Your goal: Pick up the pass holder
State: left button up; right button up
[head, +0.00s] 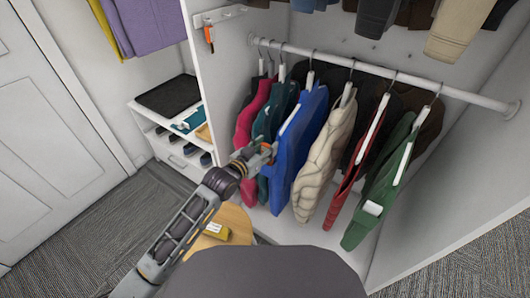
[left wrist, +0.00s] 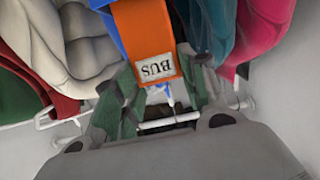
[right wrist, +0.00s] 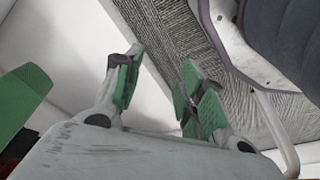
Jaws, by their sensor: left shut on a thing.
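The orange pass holder (left wrist: 150,38) with a white "BUS" label hangs between the fingers of my left gripper (left wrist: 163,80) in the left wrist view. The gripper is shut on it. In the head view, my left gripper (head: 262,153) is in front of the teal and blue garments, and a small orange part of the holder (head: 268,146) shows at its fingers. The rest is hidden there. My right gripper (right wrist: 163,85) shows only in the right wrist view. It is open, with nothing between its fingers.
Several garments hang from a white rail (head: 380,75), including a blue one (head: 297,140) close by my left gripper. An orange-and-dark item (head: 209,38) hangs on a wall hook. White shelves (head: 150,125) are at left.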

pick_arm(q)
jog(key=shift+r+p, duration=0.5)
jog(key=shift+r, duration=2.15)
pick_arm(e)
jog(key=shift+s+d+f, duration=0.15)
jog(key=shift+d+f, duration=0.05)
jog(key=shift+f, duration=0.35)
jog(key=shift+s+d+f, duration=0.15)
jog(key=shift+s+f, duration=0.05)
jog(key=shift+f, duration=0.3)
jog(key=shift+s+d+f, duration=0.15)
jog(key=shift+d+f, duration=0.05)
jog(key=shift+f, duration=0.35)
